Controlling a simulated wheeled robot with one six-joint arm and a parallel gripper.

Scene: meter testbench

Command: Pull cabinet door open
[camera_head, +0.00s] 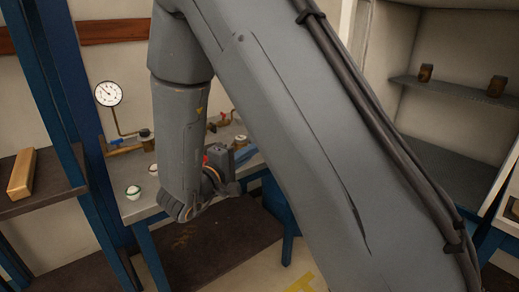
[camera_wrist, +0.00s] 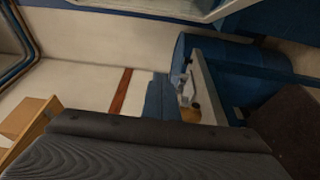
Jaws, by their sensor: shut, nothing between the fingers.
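The cabinet (camera_head: 388,112) stands at the right of the head view, with its pale interior and grey shelves in sight. Its front is at least partly open. A pale-edged panel (camera_head: 506,200) at the right picture edge may be its door, but I cannot tell. My gripper (camera_head: 226,184) is at the lower end of my arm, left of the cabinet and apart from it, shut and empty. Its fingertips are hard to make out. In the wrist view a dark ribbed part of my gripper fills the bottom. No handle shows clearly.
A workbench (camera_head: 140,209) with a pressure gauge (camera_head: 108,93) and pipe fittings stands behind my gripper. A blue-framed rack (camera_head: 75,185) holds a wooden block (camera_head: 21,174) at left. Two small brown items sit on the cabinet's upper shelf (camera_head: 450,90). My arm hides the middle.

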